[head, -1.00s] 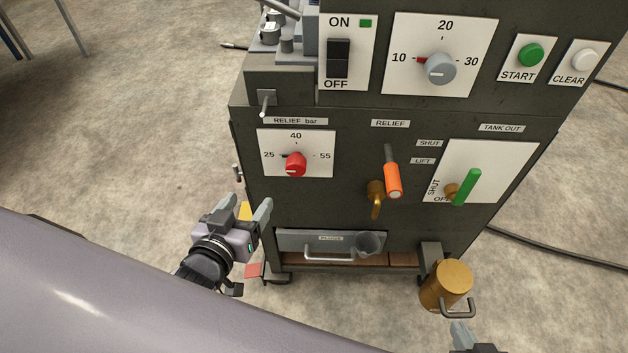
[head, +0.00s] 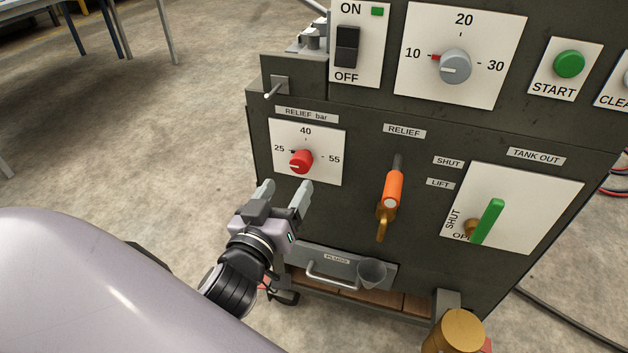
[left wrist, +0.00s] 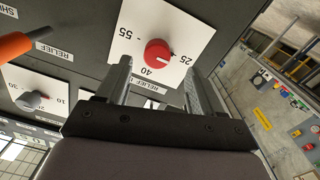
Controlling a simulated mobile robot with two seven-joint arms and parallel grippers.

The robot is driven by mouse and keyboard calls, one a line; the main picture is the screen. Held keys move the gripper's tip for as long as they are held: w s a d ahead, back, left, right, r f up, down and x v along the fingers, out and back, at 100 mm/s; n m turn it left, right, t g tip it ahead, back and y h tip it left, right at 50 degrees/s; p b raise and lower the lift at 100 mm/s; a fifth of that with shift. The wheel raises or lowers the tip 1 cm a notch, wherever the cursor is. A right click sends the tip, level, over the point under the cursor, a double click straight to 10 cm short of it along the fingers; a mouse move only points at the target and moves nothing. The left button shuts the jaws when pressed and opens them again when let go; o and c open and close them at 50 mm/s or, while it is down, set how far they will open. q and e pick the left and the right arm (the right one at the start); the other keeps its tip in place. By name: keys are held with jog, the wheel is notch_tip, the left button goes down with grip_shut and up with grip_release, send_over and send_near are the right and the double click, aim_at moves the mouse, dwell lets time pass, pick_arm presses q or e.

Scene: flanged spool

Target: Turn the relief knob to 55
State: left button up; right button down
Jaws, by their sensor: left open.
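The red relief knob (head: 301,161) sits on a white plate (head: 335,170) marked 25, 40 and 55 under the RELIEF bar label. Its white line points left, toward the 25 side. My left gripper (head: 288,192) is open and empty, just below the knob in the head view, its fingers pointing up toward the plate. In the left wrist view the knob (left wrist: 157,54) shows beyond and between the two open fingers, apart from them. My right gripper is out of the head view.
An orange-handled relief lever (head: 393,189) and a green tank-out lever (head: 488,221) stand out to the right of the knob. A toggle (head: 274,88) projects above it. Below are a drawer handle (head: 332,281), a grey cup (head: 372,272) and a brass-coloured cylinder (head: 456,330).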

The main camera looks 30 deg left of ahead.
aim_at(299, 169)
pick_arm(q)
jog(key=shift+x, duration=3.55)
jog(key=shift+d+r, duration=0.1)
jog(key=shift+d, duration=0.05)
jog(key=c, duration=1)
